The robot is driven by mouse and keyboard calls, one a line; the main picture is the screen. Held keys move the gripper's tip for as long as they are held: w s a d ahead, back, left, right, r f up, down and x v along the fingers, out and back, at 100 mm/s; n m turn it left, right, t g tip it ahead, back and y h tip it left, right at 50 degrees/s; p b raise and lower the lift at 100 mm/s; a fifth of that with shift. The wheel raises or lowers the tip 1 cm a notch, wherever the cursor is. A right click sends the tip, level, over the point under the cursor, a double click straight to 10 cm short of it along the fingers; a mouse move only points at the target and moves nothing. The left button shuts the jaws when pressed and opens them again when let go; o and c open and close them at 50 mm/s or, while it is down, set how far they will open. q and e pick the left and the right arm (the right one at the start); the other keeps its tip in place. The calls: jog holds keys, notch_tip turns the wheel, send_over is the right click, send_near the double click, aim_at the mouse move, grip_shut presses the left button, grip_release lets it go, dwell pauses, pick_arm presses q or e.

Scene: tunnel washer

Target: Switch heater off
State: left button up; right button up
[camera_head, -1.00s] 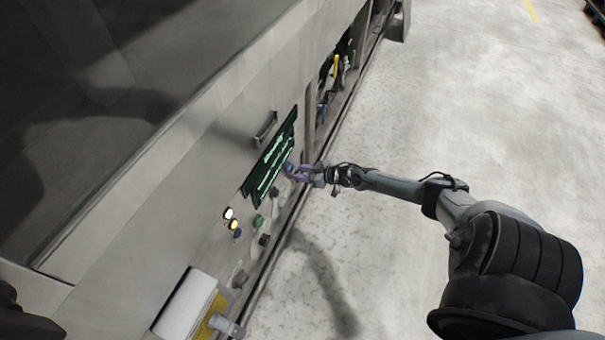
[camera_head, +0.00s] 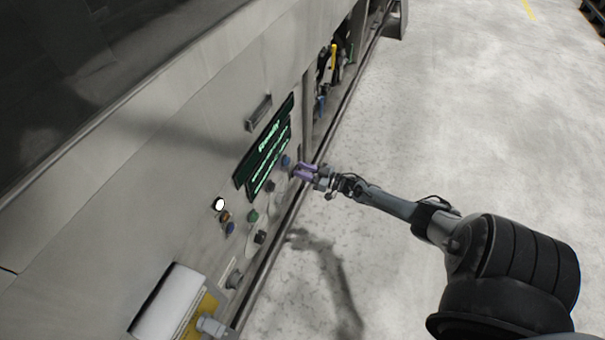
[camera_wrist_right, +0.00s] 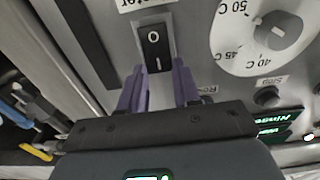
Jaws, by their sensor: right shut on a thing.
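The heater switch (camera_wrist_right: 154,48) is a black rocker marked O and I, under a partly cut-off label ending in "ter", in the right wrist view. I cannot tell which side is pressed in. My right gripper (camera_wrist_right: 160,82) has its purple fingers at the switch's lower end, one to each side, shut on it. In the head view the right gripper (camera_head: 306,170) is at the panel's lower right edge, and the switch is not clear there. The display (camera_head: 264,143) shows green text that seems to read "Ready". My left gripper is not in view.
A temperature dial (camera_wrist_right: 272,32) marked 40, 45 and 50 C is beside the switch. A stop button (camera_wrist_right: 268,97) is near it. A blue button (camera_head: 286,160) and a lit white lamp (camera_head: 219,204) are on the panel.

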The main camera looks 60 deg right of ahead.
jog(key=o, duration=1.1)
jog(key=shift+c, duration=0.2)
jog(key=shift+s, duration=0.1)
jog(key=s+d+p, duration=0.1)
jog(key=s+p, duration=0.3)
jog(key=s, duration=0.6)
jog(key=shift+s+d+f, duration=0.15)
jog(key=shift+s+f, duration=0.05)
jog(key=shift+s, duration=0.05)
